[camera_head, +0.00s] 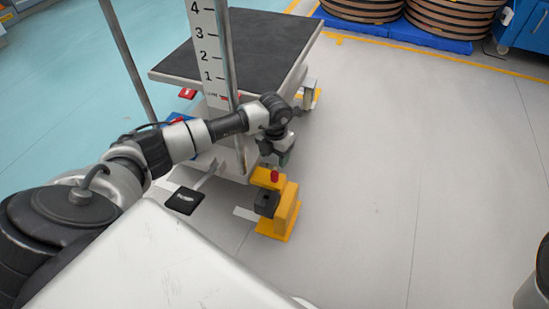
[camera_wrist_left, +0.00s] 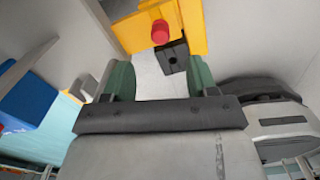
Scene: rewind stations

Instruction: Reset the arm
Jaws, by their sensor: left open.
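My left arm reaches in from the left in the head view. Its gripper (camera_head: 280,152) hangs just above and behind a yellow post (camera_head: 287,208) that stands on the floor beside a lift table. The post carries a red knob or button (camera_head: 275,176) and a small black block (camera_head: 266,203) with a hole. In the left wrist view the left gripper (camera_wrist_left: 160,78) is open, with two green fingers apart and nothing between them. The red knob (camera_wrist_left: 160,32) and the black block (camera_wrist_left: 172,55) lie beyond the fingertips, apart from them. My right gripper is not in view.
The lift table (camera_head: 250,45) has a dark top and an upright scale (camera_head: 208,50) numbered 1 to 4. A black pedal (camera_head: 184,200) is near its foot. Wooden reels (camera_head: 455,15) on blue pallets stand at the back.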

